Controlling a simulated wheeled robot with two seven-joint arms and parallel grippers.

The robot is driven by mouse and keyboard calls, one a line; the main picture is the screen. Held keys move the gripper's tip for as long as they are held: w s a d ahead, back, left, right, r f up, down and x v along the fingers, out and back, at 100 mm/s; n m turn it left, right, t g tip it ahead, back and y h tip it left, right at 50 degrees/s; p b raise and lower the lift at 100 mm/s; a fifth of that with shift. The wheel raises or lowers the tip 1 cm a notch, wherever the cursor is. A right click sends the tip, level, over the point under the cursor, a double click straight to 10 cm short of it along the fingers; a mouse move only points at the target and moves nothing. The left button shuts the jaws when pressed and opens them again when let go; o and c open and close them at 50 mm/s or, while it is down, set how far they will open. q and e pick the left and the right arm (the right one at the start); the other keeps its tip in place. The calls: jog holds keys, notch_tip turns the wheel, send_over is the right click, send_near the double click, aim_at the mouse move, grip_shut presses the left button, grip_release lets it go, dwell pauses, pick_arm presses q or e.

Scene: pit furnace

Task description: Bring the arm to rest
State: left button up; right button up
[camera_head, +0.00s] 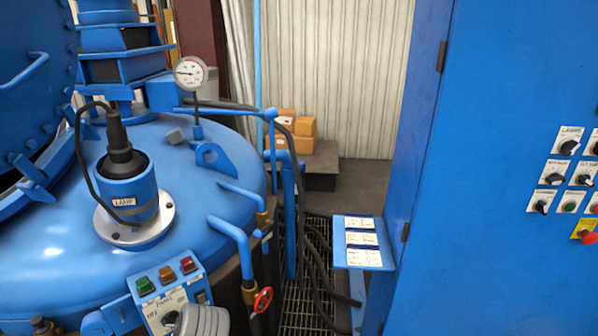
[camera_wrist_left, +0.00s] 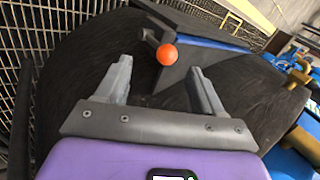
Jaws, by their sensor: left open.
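In the left wrist view my left gripper (camera_wrist_left: 160,75) is open, with its two grey fingers apart and nothing between them. An orange ball knob (camera_wrist_left: 167,54) on a dark lever shows beyond the fingertips. I cannot tell how far it is from them. In the head view a rounded grey part at the bottom edge covers the lower part of a blue control box (camera_head: 150,290); no gripper fingers show there. My right gripper is in neither view.
The blue furnace lid (camera_head: 60,235) fills the left, with a pressure gauge (camera_head: 190,73) and pipes. A blue cabinet (camera_head: 500,120) with switches stands at right. A label plate (camera_head: 365,258) and red valve wheel (camera_head: 263,299) are between. Boxes (camera_head: 298,125) sit behind.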

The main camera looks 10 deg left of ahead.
pick_arm(q)
jog(key=d+f+h, duration=0.1)
jog(key=d+h, duration=0.2)
jog(key=d, duration=1.3)
jog(key=s+d+f+t+h, duration=0.1)
jog(key=d+h, duration=0.3)
jog(key=d, duration=1.2)
jog(key=shift+f, duration=0.35)
jog(key=d+r+h, duration=0.1)
jog(key=d, duration=0.3)
jog(key=s+d+r+h, duration=0.1)
jog(key=d+r, duration=0.1)
jog(key=d, duration=0.2)
jog(key=d+r+h, duration=0.1)
jog(key=d+r, duration=0.1)
jog(key=d, duration=0.2)
jog(key=shift+s+d+r+m+t+h, duration=0.2)
jog(key=shift+s+m+t+h, duration=0.1)
jog(key=shift+s+m+t, duration=0.1)
jog(key=shift+c, duration=0.3)
